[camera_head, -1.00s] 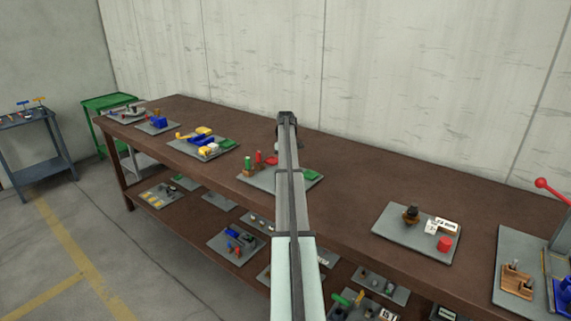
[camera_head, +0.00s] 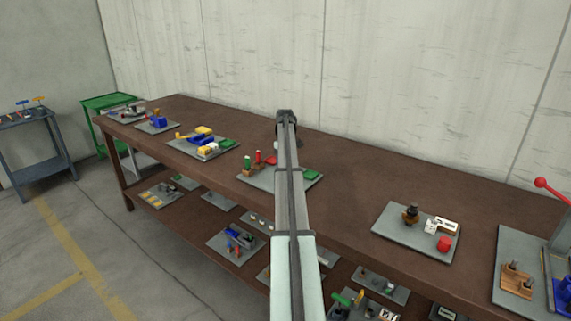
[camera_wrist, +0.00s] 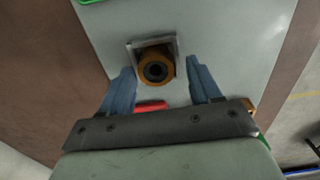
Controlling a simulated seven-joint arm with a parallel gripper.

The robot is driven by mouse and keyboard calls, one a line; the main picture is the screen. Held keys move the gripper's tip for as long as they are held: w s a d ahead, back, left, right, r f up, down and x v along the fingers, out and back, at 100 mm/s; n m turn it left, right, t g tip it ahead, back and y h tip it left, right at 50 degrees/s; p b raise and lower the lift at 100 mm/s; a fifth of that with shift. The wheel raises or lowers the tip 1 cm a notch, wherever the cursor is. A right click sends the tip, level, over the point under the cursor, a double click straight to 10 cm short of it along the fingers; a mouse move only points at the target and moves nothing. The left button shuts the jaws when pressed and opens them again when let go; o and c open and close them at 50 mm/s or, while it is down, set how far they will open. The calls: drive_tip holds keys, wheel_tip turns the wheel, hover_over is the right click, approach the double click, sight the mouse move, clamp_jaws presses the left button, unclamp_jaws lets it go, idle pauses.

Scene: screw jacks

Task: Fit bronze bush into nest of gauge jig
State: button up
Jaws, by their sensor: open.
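The bronze bush (camera_wrist: 155,72) is a brown-orange ring with a dark bore, seen end-on in the wrist view. A grey square-edged frame, which looks like the nest of the gauge jig (camera_wrist: 133,46), surrounds it at the top and sides. The bush appears inside this frame; how deep it sits I cannot tell. My gripper (camera_wrist: 160,68) is open, with blue fingers left and right of the bush and a gap on each side. It holds nothing. In the head view my arm hides the gripper and the bush.
A grey plate (camera_wrist: 245,45) lies under the frame, with a red part (camera_wrist: 150,106) near my palm and a green part (camera_wrist: 90,2) at the top edge. The brown bench (camera_head: 345,185) carries other plates with parts, with bare top between them.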

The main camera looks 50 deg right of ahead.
wheel_tip(320, 180, up, 12)
drive_tip(key=shift+d+f, duration=0.2)
drive_tip(key=shift+f, duration=0.05)
idle(0.6)
